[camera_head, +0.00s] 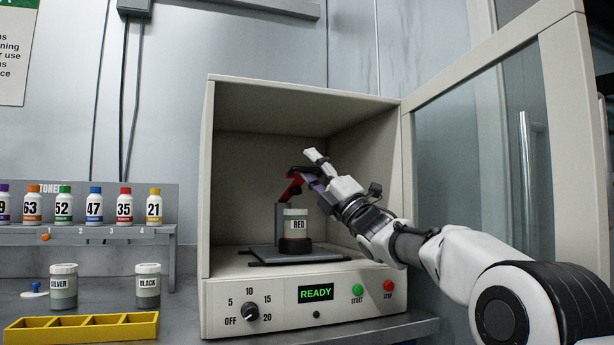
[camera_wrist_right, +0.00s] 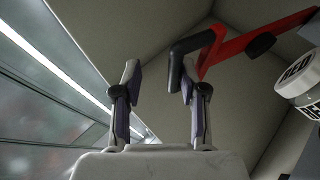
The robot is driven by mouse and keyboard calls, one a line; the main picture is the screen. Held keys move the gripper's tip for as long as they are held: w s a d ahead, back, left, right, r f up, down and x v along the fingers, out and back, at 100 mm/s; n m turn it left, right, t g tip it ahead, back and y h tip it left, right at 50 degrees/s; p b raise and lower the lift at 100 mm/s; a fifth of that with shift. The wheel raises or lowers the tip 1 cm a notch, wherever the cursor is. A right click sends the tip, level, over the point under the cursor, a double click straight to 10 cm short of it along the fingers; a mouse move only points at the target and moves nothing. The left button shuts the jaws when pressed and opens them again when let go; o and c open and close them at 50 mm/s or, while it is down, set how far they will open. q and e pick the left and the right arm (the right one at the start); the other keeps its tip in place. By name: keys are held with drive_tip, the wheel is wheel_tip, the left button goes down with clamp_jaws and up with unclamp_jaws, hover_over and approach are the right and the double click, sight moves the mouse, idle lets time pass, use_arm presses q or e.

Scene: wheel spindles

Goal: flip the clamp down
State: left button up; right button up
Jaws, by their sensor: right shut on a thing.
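The clamp (camera_head: 292,188) is a red lever with a black handle on a grey upright, inside the open machine. Its lever is raised and tilted above a jar labelled RED (camera_head: 297,213), which stands upright on a dark base plate. In the wrist view the red lever (camera_wrist_right: 245,45) runs to the upper right, and the bent black handle (camera_wrist_right: 177,68) lies between my fingers, against the right one. My right gripper (camera_head: 309,170) is shut on the clamp handle; it also shows in the wrist view (camera_wrist_right: 160,90). My left gripper is not in view.
The machine (camera_head: 209,200) has its glass door (camera_head: 470,150) swung open on the right, beside my arm. Its panel reads READY (camera_head: 315,294). Toner bottles (camera_head: 95,203) stand on a rack at left. SILVER (camera_head: 64,287) and BLACK (camera_head: 148,286) jars stand behind a yellow tray (camera_head: 80,328).

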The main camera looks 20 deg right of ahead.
drive_tip(key=s+d+f+b, duration=0.3)
drive_tip(key=s+b, duration=0.3)
drive_tip(key=b, duration=0.1)
drive_tip(key=shift+s+d+b, duration=0.15)
drive_tip(key=shift+s+b, duration=0.15)
drive_tip(key=shift+b, duration=0.05)
drive_tip(key=shift+c, duration=0.4)
